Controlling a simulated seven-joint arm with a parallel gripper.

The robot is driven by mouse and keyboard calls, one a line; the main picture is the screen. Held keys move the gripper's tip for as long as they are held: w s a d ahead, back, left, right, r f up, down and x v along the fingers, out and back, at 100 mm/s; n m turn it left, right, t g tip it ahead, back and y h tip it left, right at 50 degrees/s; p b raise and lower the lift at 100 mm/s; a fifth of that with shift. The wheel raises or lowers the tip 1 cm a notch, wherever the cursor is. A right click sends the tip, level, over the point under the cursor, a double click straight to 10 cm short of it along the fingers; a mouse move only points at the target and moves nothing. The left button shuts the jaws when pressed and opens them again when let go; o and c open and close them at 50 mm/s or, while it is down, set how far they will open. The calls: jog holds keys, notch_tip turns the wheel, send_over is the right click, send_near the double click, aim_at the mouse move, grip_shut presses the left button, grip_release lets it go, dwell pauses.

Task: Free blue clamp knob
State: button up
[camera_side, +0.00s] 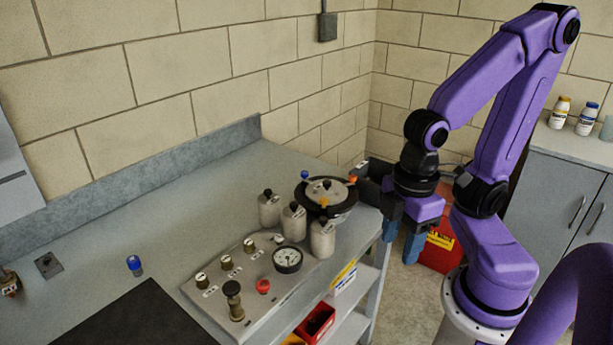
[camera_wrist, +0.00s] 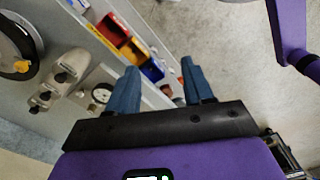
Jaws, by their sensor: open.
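The blue clamp knob (camera_side: 304,175) sits on the left rim of a round lidded vessel (camera_side: 326,194) at the right end of the bench. Orange-yellow knobs and a black centre knob are also on the vessel. My gripper (camera_side: 401,242) is open and empty, pointing down beyond the bench's right edge, apart from the vessel. In the wrist view my gripper's two blue fingers (camera_wrist: 160,68) are spread over the shelves and floor. Part of the vessel (camera_wrist: 28,78) shows there at the far left with a yellow knob, but the blue knob is out of that view.
Several grey canisters (camera_side: 293,220) stand close to the vessel. A panel (camera_side: 222,292) with a gauge (camera_side: 287,259), a red button and small knobs lies in front. A small blue-capped item (camera_side: 134,264) stands farther left. Shelves with coloured bins (camera_side: 317,321) are under the bench edge.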

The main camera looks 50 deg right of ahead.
jog(key=w+r+m, duration=0.3)
jog(key=w+m, duration=0.3)
jog(key=w, duration=0.5)
jog(key=w+r+m, duration=0.3)
jog(key=w+m, duration=0.3)
jog(key=w, duration=0.6)
jog(key=r+m, duration=0.2)
jog(key=m, duration=1)
send_over(305, 172)
notch_tip(305, 172, down, 17)
jog(key=shift+f, duration=0.2)
grip_shut()
